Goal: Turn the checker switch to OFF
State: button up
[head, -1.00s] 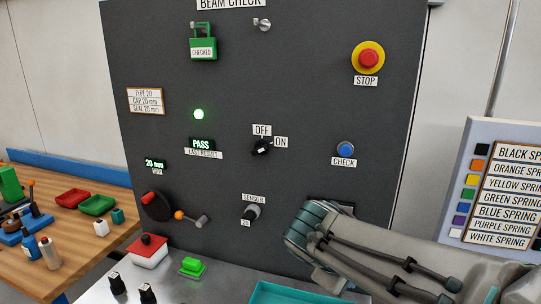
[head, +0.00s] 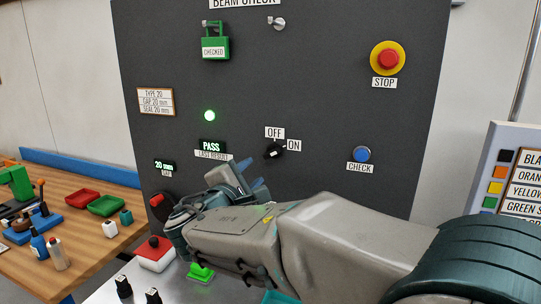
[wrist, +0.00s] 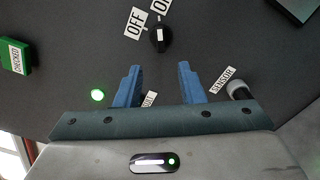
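The checker switch is a black rotary knob (head: 274,151) on the dark panel, with an OFF label (head: 274,133) above it and an ON label (head: 294,146) to its right. In the wrist view the knob (wrist: 160,39) has a white mark that appears to face the ON label. My gripper (head: 252,174) is below and left of the knob in the head view, in front of the panel. In the wrist view my gripper (wrist: 160,78) has its two blue fingers apart with nothing between them, and the knob lies beyond the fingertips, not touching.
A yellow-and-red STOP button (head: 388,58) and a blue CHECK button (head: 361,154) are on the panel to the right. A green CHECKED padlock (head: 215,47) hangs upper left. A green lamp (head: 209,115) is lit above the PASS display (head: 210,145). The sensor knob (wrist: 238,88) is near the right finger.

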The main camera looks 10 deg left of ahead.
aim_at(270, 156)
jog(key=w+p, duration=0.1)
jog(key=w, duration=0.2)
jog(key=w+d+p, duration=0.1)
jog(key=w, duration=0.3)
jog(key=w+p, duration=0.1)
jog(key=w, duration=0.2)
jog(key=shift+w+d, duration=0.3)
jog(key=shift+w, duration=0.05)
grip_shut()
